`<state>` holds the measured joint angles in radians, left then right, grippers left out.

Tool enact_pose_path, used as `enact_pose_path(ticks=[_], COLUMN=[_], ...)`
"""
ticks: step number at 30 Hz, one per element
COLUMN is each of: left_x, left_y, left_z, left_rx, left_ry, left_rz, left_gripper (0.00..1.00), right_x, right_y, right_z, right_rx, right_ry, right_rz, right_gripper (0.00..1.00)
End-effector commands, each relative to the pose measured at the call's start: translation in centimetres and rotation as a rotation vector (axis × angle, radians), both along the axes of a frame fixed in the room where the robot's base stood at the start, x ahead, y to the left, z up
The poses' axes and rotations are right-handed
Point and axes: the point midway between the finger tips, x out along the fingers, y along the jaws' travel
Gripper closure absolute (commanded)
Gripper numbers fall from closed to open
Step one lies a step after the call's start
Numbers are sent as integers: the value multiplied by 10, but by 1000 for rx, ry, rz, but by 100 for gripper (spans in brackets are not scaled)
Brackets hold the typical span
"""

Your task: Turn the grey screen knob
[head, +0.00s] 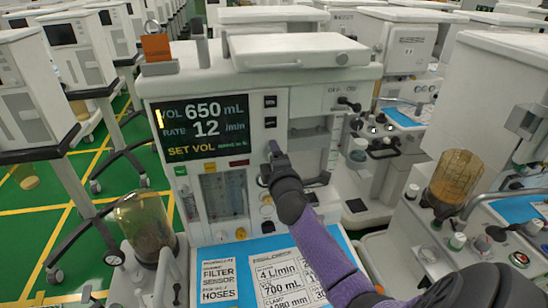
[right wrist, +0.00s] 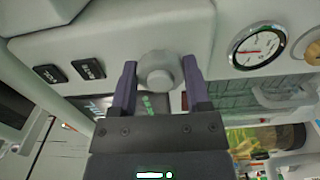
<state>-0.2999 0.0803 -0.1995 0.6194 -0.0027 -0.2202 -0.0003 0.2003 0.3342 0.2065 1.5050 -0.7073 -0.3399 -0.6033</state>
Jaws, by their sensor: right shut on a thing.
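The grey screen knob (right wrist: 158,70) sits on the pale machine front in the right wrist view, between the two fingers of my right gripper (right wrist: 158,85). In the head view my right gripper (head: 273,155) reaches the panel just right of the screen and is shut on the knob, which it mostly hides there. The screen (head: 205,128) reads VOL 650 mL and RATE 12 /min, with SET VOL in yellow below and a yellow mark beside VOL. My left gripper is not in view.
Two dark buttons (head: 270,101) sit above the knob. A printed card (head: 285,280) on the blue worktop shows 4 L/min and 700 mL. An amber canister (head: 146,225) stands at left, and another cart (head: 480,120) stands close on the right. A round gauge (right wrist: 257,47) shows in the wrist view.

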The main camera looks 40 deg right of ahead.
Motion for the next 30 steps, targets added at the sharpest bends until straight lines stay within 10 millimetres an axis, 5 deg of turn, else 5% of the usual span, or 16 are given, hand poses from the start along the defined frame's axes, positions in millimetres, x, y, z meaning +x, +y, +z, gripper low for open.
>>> enact_pose_path(ticks=[15, 30], left_x=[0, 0], left_y=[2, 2], left_z=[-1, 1], left_rx=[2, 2], left_ry=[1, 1], left_rz=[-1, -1], left_gripper=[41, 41], right_x=[0, 0], right_y=[0, 1], right_z=[-1, -2], right_rx=[396, 581], right_ry=[-217, -318], right_rz=[-1, -1], right_gripper=[98, 98])
